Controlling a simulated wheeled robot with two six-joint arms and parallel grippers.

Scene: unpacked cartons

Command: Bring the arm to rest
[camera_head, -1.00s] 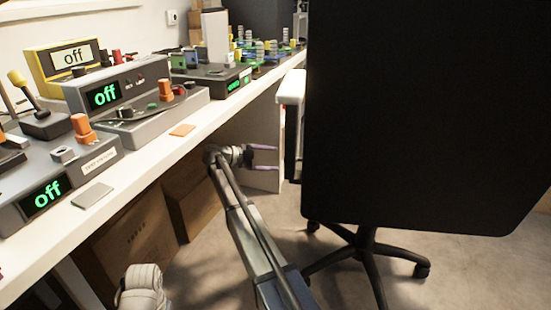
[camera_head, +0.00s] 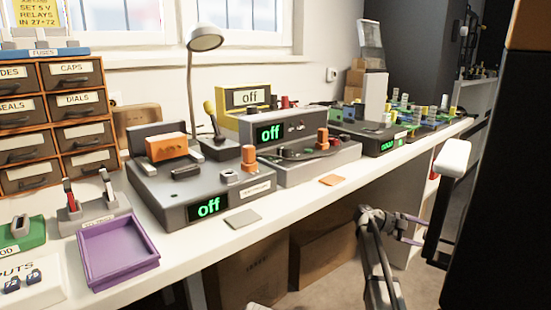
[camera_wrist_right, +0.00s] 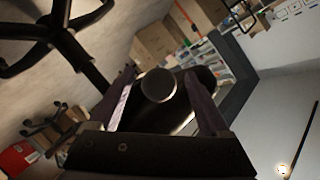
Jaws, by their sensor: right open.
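My right gripper (camera_head: 419,230) is open in the head view, below the bench's front edge and left of the dark chair. Its two purple-tinted fingers point right and stand apart. In the right wrist view the open fingers (camera_wrist_right: 163,92) frame a dark round-ended shape, which I cannot identify; I see nothing clasped. My right arm rises from the bottom of the head view. My left gripper is out of view.
The white bench (camera_head: 312,205) carries several control boxes, a purple tray (camera_head: 118,262), a lamp (camera_head: 204,40) and drawers (camera_head: 28,126). Cartons (camera_head: 248,272) stand beneath it. A black chair back (camera_head: 500,190) blocks the right. The chair's legs (camera_wrist_right: 55,40) show in the right wrist view.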

